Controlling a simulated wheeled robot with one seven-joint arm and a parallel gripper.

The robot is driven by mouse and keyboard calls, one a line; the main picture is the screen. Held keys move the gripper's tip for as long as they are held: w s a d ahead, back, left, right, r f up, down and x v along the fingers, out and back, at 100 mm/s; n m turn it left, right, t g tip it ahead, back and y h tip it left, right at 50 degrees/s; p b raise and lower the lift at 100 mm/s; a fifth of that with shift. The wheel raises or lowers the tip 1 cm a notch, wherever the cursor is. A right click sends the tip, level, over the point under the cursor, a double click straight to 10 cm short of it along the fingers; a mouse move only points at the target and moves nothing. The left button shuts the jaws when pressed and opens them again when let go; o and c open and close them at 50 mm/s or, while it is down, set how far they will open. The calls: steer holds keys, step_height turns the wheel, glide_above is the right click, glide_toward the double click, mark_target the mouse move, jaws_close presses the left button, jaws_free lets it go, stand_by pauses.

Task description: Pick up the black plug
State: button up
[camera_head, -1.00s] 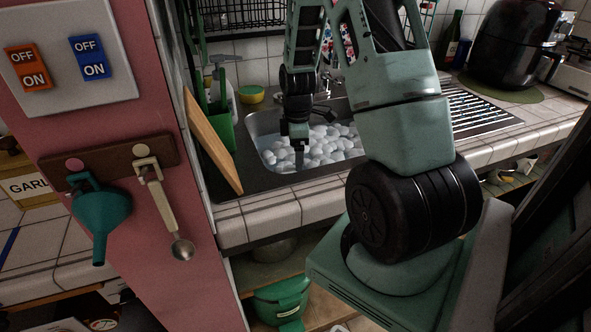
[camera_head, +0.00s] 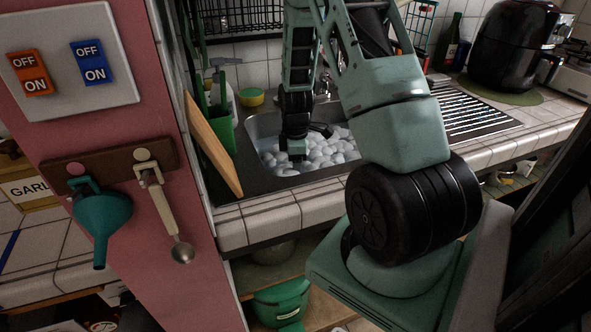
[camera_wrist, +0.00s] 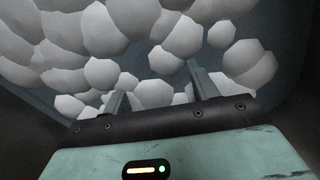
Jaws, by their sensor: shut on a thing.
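My gripper (camera_head: 293,160) points down into the sink (camera_head: 249,130), its fingers sunk among white foam balls (camera_head: 322,150). In the wrist view my gripper (camera_wrist: 158,85) shows two grey fingers, a little apart, with their tips at the foam. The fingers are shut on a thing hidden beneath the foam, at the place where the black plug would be. The black plug itself does not show in either view.
A wooden board (camera_head: 212,145) and a green holder (camera_head: 222,130) stand left of the sink. A tap (camera_head: 323,85) stands behind it. A ribbed drainer (camera_head: 470,108) and a black air fryer (camera_head: 515,45) are to the right. A pink wall edge is at the left.

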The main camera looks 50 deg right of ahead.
steer(key=shift+r, duration=0.15)
step_height(320, 180, up, 18)
stand_by(0.3)
steer(key=shift+s, duration=0.1)
stand_by(0.4)
